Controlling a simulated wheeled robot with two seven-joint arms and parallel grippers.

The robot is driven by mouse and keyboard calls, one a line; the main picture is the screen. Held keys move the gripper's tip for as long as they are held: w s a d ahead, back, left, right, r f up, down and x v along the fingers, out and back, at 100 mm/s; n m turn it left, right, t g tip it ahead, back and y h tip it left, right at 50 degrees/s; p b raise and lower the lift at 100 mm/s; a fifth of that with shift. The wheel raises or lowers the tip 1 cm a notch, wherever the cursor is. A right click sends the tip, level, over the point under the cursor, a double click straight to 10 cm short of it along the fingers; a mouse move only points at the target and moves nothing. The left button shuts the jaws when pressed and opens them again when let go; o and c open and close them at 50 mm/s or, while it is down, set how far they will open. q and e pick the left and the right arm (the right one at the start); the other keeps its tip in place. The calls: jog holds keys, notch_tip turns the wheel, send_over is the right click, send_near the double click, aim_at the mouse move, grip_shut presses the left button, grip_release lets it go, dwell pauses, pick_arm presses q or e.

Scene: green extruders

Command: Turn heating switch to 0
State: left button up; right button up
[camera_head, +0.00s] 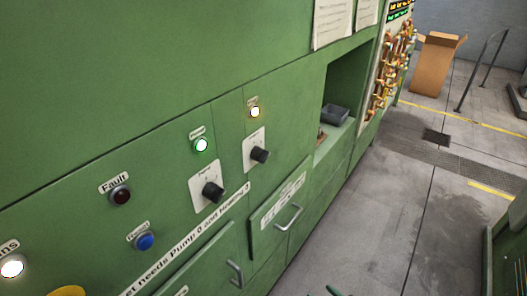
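The green machine panel carries two black rotary switches on white plates. The nearer switch (212,192) sits below a lit green lamp (201,145). The farther switch (260,154) sits to its right, below a lit yellowish-white lamp (254,112). The lettering on both plates is too small to read, so I cannot tell from it which one is the heating switch or which positions they point to. Neither of my grippers is in view.
A dark red Fault button or lamp (120,195), a blue button (145,241) and a lit white lamp (12,266) are at left. Drawer handles (288,217) stick out below. A recess holds a grey bin (335,115). A cardboard box (436,62) stands behind open floor (400,220).

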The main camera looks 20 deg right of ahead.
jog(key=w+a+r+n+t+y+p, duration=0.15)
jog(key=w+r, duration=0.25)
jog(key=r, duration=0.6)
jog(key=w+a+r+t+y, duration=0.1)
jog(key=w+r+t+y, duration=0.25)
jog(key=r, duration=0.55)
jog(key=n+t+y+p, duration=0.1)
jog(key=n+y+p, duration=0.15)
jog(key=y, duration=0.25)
send_near(264, 159)
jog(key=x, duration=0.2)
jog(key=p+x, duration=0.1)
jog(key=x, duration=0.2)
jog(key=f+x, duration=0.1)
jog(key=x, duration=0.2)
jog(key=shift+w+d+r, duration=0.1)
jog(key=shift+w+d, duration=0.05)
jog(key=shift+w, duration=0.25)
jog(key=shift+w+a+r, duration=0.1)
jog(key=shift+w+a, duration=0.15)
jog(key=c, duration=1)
